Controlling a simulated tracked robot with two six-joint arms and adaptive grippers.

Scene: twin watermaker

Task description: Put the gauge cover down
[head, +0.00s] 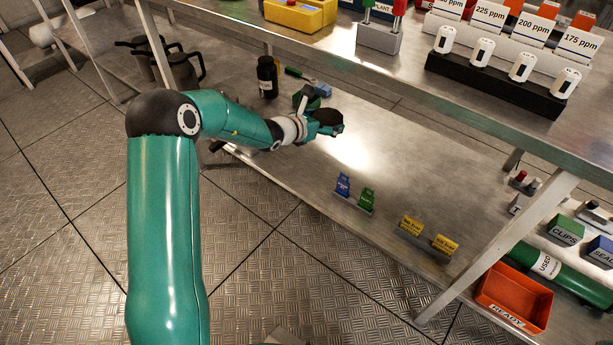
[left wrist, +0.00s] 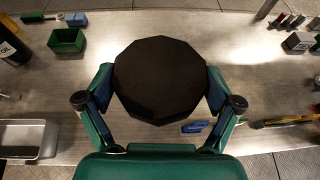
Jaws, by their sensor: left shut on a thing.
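The gauge cover appears as a dark, many-sided disc (left wrist: 160,80) in the left wrist view. My left gripper (left wrist: 162,88) is shut on it, one finger at each side. In the head view my left gripper (head: 318,125) reaches in over the lower metal shelf (head: 300,165), and the dark cover (head: 328,118) shows at its tip. The cover blocks the shelf surface right behind it in the wrist view. I cannot tell whether it touches the shelf. My right gripper is in neither view.
A black bottle (head: 267,78) stands beyond my left gripper, near a green box (left wrist: 67,40). A metal tray (left wrist: 28,138) lies at the left of the wrist view. Blue and green tags (head: 343,185) and yellow blocks (head: 411,225) stand along the shelf's front edge. The shelf's middle is bare.

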